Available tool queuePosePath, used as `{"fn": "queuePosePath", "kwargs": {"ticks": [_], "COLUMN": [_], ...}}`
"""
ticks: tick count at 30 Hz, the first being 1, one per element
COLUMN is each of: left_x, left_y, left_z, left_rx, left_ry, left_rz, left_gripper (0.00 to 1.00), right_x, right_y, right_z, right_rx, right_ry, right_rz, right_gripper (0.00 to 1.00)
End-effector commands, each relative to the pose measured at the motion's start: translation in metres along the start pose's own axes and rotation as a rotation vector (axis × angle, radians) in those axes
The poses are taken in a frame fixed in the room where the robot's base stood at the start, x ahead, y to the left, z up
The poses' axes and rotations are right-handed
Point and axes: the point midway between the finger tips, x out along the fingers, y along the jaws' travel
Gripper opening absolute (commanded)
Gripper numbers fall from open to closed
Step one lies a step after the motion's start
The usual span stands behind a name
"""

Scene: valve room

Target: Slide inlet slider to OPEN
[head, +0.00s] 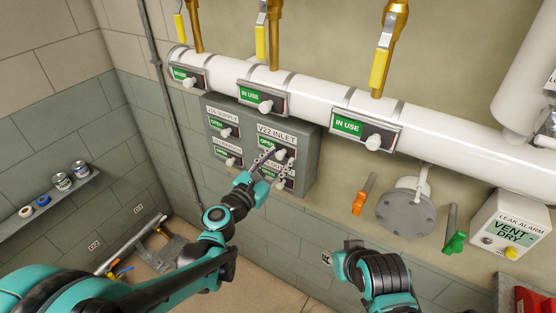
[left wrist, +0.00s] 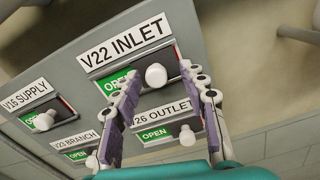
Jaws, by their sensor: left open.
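The V22 INLET slider has a round white knob (head: 281,154) on a dark plate, below its white name label. In the left wrist view the knob (left wrist: 156,75) sits at the right part of the plate, with a green OPEN field (left wrist: 116,82) showing to its left, partly covered by a finger. My left gripper (head: 273,161) is open in front of this slider. In the left wrist view its fingers (left wrist: 160,72) stand on either side of the knob; I cannot tell whether they touch it. Only part of my right arm shows, without a clear gripper.
The grey panel (head: 240,118) also bears V16 SUPPLY (head: 225,132), V23 BRANCH (head: 230,162) and V26 OUTLET (left wrist: 187,135) sliders close by. A white pipe (head: 310,87) with IN USE plates runs above. Orange (head: 360,199) and green (head: 454,240) handles stand right.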

Motion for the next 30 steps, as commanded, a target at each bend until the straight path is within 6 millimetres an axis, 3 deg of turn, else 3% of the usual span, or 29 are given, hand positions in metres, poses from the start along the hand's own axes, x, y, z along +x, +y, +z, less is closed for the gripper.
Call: {"fn": "queuePosePath", "kwargs": {"ticks": [16,21,30], "left_x": [-0.102,-0.116,-0.118], "left_y": [-0.001,-0.001,-0.002], "left_z": [0.0,0.0,0.0], "left_rx": [0.001,0.001,0.001], "left_ry": [0.0,0.0,0.0], "left_rz": [0.002,0.0,-0.002], "left_gripper": [0.43,0.43,0.43], "right_x": [0.0,0.0,0.0], "right_y": [0.0,0.0,0.0], "right_z": [0.0,0.0,0.0], "right_rx": [0.0,0.0,0.0], "right_ry": [0.0,0.0,0.0], "right_rz": [0.0,0.0,0.0], "right_gripper": [0.35,0.35,0.35]}}
